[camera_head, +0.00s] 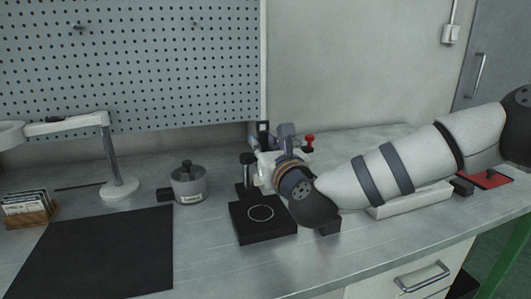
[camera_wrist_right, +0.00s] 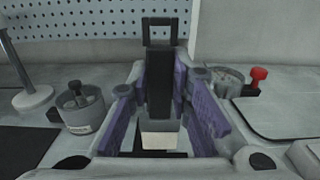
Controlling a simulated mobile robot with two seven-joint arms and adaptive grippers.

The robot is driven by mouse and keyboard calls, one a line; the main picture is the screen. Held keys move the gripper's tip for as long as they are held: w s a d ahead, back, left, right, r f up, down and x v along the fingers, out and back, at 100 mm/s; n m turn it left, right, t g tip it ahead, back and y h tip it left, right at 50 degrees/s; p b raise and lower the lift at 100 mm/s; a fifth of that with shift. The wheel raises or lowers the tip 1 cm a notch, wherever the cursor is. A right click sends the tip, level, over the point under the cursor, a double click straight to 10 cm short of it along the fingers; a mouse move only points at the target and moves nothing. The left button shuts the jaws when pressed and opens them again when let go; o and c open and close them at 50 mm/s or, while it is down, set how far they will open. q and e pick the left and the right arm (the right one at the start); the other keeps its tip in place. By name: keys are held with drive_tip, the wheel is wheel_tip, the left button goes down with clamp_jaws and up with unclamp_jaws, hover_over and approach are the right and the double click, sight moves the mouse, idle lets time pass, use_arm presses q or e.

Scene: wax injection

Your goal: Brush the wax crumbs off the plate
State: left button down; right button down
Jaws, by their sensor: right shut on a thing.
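My right gripper (camera_head: 283,150) is above and behind the black block (camera_head: 250,232) with a pale ring on top, which may be the plate. In the right wrist view its purple-padded jaws (camera_wrist_right: 164,88) are shut on a black upright piece (camera_wrist_right: 160,72) with a square loop at its top. This piece may be the brush, but I cannot tell. A pale patch (camera_wrist_right: 160,132) shows low between the jaws. My arm hides part of the area right of the block. No wax crumbs can be made out. My left gripper is out of view.
A grey pot (camera_head: 189,186) and a lamp (camera_head: 121,188) stand left of the block, behind a black mat (camera_head: 100,252). A red knob (camera_head: 309,138) stands behind my gripper. A red pad (camera_head: 487,178) lies far right. The front middle of the bench is clear.

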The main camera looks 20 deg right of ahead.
drive_tip(key=shift+r+p, duration=0.45)
drive_tip(key=shift+r, duration=1.1)
